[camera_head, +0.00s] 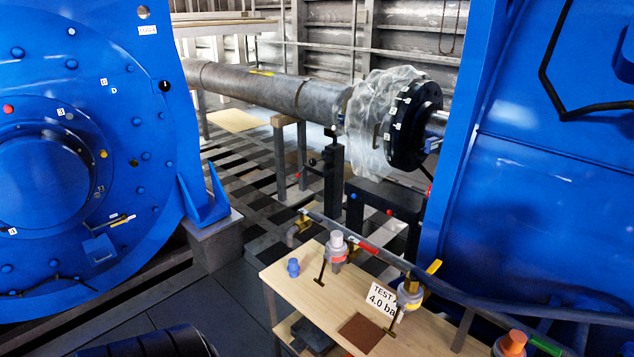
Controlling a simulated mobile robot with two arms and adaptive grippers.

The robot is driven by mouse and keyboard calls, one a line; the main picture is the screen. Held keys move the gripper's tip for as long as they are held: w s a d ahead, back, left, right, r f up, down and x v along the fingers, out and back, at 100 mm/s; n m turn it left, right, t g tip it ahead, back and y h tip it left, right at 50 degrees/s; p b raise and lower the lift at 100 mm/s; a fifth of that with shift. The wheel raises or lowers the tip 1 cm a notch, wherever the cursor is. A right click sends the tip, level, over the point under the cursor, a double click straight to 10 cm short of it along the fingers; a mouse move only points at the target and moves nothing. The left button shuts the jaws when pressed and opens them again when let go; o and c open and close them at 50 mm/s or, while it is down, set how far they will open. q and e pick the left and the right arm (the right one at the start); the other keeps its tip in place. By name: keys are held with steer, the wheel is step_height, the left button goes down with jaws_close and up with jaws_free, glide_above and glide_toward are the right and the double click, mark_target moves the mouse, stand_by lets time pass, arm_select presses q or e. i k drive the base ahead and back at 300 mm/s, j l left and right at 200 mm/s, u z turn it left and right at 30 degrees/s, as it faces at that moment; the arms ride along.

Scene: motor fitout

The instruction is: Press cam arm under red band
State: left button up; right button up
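A wooden bench (310,296) stands at the lower middle, with a dark pipe or hose running along its back edge. A grey-capped fitting (337,244) stands upright on it, with a reddish band round its lower part. A red piece (368,249) lies along the pipe just right of it. A yellow-and-grey fitting (410,292) with a yellow lever (434,267) stands farther right. An orange-capped fitting (512,342) is partly cut off at the bottom edge. I cannot tell which part is the cam arm.
A blue cap (293,267), a brown pad (362,334) and a "TEST 4.0 ba" card (382,299) are on the bench. Large blue housings (145,90) (540,190) flank it. Behind is a long shaft (265,88) with a plastic-wrapped black flange (412,125).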

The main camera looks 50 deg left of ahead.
mark_target(318, 280)
steer(key=u, duration=1.6)
